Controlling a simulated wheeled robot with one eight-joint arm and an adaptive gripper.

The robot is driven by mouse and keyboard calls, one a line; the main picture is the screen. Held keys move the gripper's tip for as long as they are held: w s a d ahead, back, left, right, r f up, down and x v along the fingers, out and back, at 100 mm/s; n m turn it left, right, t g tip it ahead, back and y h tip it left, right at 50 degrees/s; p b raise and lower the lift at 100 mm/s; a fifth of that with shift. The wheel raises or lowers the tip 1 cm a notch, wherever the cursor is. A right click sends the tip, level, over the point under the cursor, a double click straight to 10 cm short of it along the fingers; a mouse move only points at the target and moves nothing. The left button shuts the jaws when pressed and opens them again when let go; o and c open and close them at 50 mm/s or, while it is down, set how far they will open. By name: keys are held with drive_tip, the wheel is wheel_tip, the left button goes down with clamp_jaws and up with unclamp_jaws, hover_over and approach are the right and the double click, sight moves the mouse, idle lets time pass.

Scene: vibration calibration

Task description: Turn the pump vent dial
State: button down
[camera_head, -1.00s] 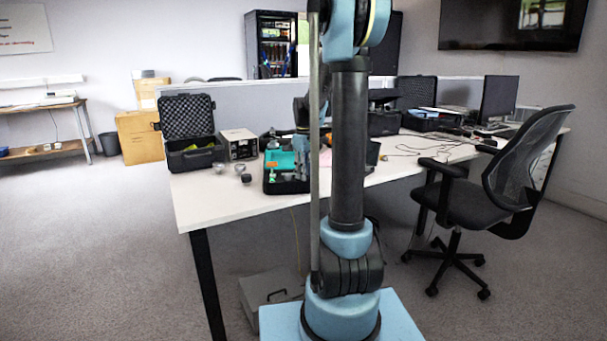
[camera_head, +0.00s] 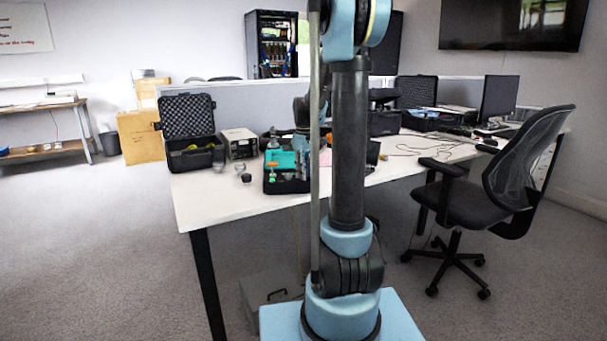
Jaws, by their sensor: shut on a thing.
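A teal unit (camera_head: 282,160), which looks like the pump, sits at the left in an open black case (camera_head: 284,187) on the white table. Small orange and green parts show at its left side. My gripper (camera_head: 302,168) points down at the right side of the teal unit, partly hidden behind my own arm. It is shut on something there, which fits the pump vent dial. The dial itself is too small and too hidden to make out, so its angle cannot be told.
Small round metal parts (camera_head: 246,178) lie left of the case. A grey box (camera_head: 239,143) and an open foam-lined case (camera_head: 189,158) stand behind them. A low partition backs the table (camera_head: 215,207), whose front left is clear. An office chair (camera_head: 480,190) stands at the right.

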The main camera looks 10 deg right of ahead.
drive_tip(key=m, duration=0.8)
drive_tip(key=shift+a, duration=0.1)
drive_tip(key=m, duration=0.4)
drive_tip(key=shift+a+m, duration=0.1)
drive_tip(key=shift+m, duration=2.1)
drive_tip(key=shift+a, duration=0.1)
drive_tip(key=c, duration=1.7)
unclamp_jaws()
drive_tip(key=shift+r, duration=0.1)
